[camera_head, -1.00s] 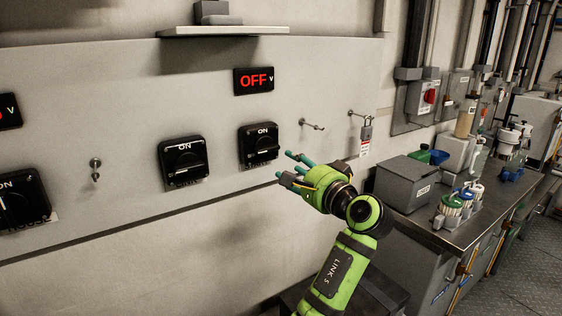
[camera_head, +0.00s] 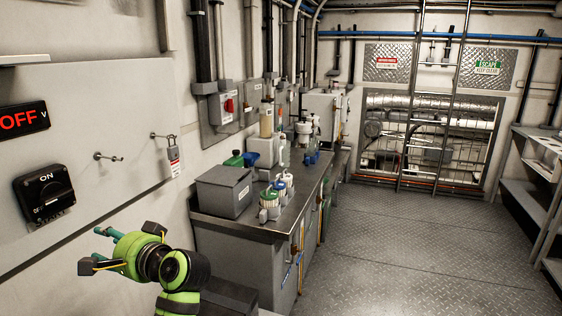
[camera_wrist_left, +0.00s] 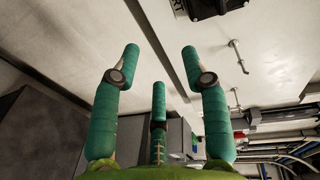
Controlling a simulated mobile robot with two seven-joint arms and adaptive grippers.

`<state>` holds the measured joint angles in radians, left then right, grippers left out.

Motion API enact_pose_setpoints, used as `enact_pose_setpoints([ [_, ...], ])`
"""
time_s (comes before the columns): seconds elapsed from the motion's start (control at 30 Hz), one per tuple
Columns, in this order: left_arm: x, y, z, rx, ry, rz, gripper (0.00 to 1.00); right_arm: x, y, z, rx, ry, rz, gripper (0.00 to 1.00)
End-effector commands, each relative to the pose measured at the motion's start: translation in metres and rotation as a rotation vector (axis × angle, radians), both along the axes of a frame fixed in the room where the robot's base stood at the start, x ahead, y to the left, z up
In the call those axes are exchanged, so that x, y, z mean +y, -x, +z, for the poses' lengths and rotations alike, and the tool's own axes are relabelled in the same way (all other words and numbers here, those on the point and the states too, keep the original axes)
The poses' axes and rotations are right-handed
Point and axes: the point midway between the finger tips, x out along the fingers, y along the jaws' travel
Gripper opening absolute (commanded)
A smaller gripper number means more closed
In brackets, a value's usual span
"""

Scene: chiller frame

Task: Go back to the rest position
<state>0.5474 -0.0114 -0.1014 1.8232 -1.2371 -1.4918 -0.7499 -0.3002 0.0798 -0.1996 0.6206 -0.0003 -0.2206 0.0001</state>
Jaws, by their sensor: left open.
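My left gripper (camera_head: 107,252) is at the lower left of the head view, in front of the panel and below the rotary switch. In the left wrist view its teal fingers (camera_wrist_left: 160,75) are spread apart with nothing between them. The rotary switch (camera_head: 44,194) is black, with "ON" on its upper part. The display (camera_head: 22,120) above it reads "OFF" in red. My right gripper is in neither view.
A steel-topped bench (camera_head: 250,225) runs along the wall, with a grey box (camera_head: 224,190) and several bottles. A padlock with a tag (camera_head: 173,158) hangs from a hook beside an empty hook (camera_head: 108,157). The tread-plate floor (camera_head: 420,250) is clear toward the ladder (camera_head: 428,110).

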Motion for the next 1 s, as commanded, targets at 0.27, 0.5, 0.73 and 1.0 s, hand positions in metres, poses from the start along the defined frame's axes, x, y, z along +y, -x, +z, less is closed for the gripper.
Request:
enact_pose_setpoints([
  [0.27, -0.039, 0.058, -0.177, 0.017, 0.458, -0.18, 0.45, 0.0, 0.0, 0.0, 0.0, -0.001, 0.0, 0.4],
  [0.5, -0.098, 0.15, -0.275, 0.071, 0.886, -0.21, 0.45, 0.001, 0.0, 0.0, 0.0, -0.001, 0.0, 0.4],
  [0.73, -0.141, 0.218, -0.308, 0.129, 1.152, -0.169, 0.45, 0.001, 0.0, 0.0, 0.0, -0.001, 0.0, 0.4],
  [1.0, -0.182, 0.285, -0.318, 0.197, 1.385, -0.095, 0.45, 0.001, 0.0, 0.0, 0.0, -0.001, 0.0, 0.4],
])
